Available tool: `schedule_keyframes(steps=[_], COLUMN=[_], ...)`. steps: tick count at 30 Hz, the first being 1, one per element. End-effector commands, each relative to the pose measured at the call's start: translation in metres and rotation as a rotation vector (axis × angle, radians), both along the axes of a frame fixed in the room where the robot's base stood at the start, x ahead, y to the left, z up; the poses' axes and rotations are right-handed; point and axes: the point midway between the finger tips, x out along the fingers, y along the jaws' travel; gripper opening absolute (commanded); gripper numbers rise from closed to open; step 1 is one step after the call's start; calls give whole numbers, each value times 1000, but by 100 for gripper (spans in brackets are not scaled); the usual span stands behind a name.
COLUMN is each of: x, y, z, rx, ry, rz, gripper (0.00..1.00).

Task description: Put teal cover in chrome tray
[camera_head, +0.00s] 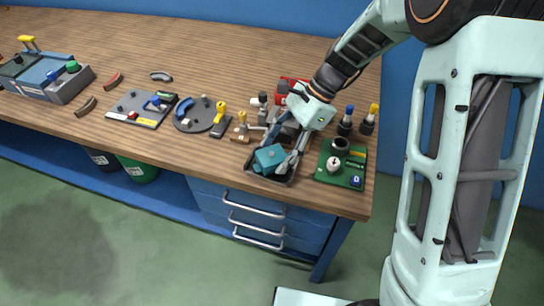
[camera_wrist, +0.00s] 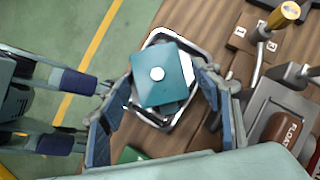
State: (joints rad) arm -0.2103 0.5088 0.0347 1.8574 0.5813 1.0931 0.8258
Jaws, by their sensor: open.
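The teal cover (camera_wrist: 163,84) is a square piece with a round white knob on top. In the wrist view it lies within the rim of the chrome tray (camera_wrist: 178,39), turned a little against the tray's sides. In the head view the cover (camera_head: 268,158) sits at the tray (camera_head: 286,182) near the front edge of the bench. My gripper (camera_wrist: 166,108) is open, with its blue-grey fingers on either side of the cover. In the head view my gripper (camera_head: 283,165) is low over the tray. Whether the fingers touch the cover I cannot tell.
A green board (camera_head: 341,165) with a dark ring and a white knob lies right of the tray. Black bottles with blue and yellow tops (camera_head: 357,121) stand behind it. A lever panel (camera_wrist: 281,118) is close on the right in the wrist view. A round grey plate (camera_head: 201,116) lies left.

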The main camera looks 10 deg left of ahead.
Motion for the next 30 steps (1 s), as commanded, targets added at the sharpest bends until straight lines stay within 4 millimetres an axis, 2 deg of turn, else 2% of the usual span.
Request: schedule_keyframes(steps=[6,12,18,30], x=[17,27,30,30], y=[-21,-36,-41,-41], z=[42,69,79,79], rx=[1,0,0,0], ry=[-5,-3,-2,-1], rz=[-2,-2,0,1], gripper=[59,59,59,59])
